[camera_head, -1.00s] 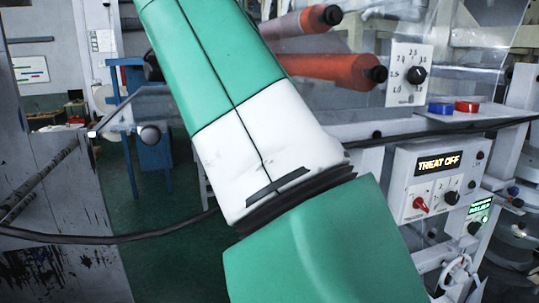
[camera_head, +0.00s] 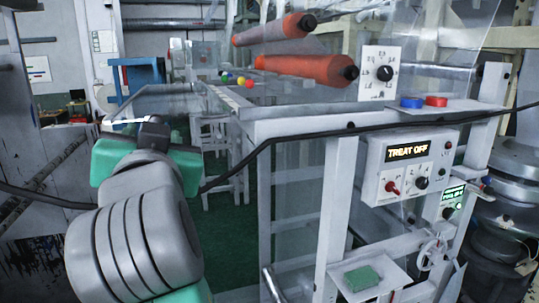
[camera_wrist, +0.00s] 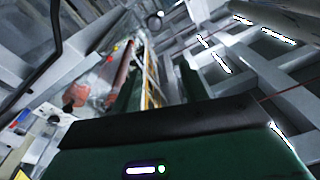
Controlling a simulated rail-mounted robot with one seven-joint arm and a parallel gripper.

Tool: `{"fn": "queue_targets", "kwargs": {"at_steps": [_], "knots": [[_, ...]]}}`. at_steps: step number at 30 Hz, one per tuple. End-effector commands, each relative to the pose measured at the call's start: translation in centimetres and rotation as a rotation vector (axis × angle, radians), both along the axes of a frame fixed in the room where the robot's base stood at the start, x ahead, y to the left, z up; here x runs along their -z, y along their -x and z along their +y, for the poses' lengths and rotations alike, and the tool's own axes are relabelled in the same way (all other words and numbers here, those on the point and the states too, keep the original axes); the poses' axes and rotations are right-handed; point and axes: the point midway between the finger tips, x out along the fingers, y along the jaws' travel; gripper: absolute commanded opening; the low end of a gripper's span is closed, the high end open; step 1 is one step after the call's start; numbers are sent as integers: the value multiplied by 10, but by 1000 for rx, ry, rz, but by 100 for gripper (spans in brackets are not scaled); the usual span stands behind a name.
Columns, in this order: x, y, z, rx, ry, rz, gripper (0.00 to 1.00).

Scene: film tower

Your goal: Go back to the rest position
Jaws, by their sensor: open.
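My arm (camera_head: 135,240) is folded low at the left of the head view, with its grey ribbed joint toward me and green parts beyond. The far end of the arm is partly hidden behind its own links, so I cannot make out the fingers there. In the wrist view my gripper (camera_wrist: 162,75) shows as two dark green fingers, set apart, with nothing held between them. The green and black gripper body fills the bottom of that view. The wrist camera looks up at a tilt toward beams and ceiling lights.
The machine frame carries orange rollers (camera_head: 308,69), a dial plate (camera_head: 381,73), blue (camera_head: 411,102) and red (camera_head: 436,101) buttons, and a "TREAT OFF" panel (camera_head: 409,163). A green pad (camera_head: 362,278) lies on a low shelf. Coloured balls (camera_head: 240,81) sit farther back. A black cable (camera_head: 300,139) crosses the front.

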Motion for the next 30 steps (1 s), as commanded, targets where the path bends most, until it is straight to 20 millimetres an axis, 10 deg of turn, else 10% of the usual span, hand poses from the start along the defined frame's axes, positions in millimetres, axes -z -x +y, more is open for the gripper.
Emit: {"fn": "queue_targets", "kwargs": {"at_steps": [6, 12, 30], "knots": [[21, 122, -107, 233, 72, -398, 44], [27, 187, -153, 405, 166, -535, 44], [27, 192, -157, 420, 176, -546, 44]]}}
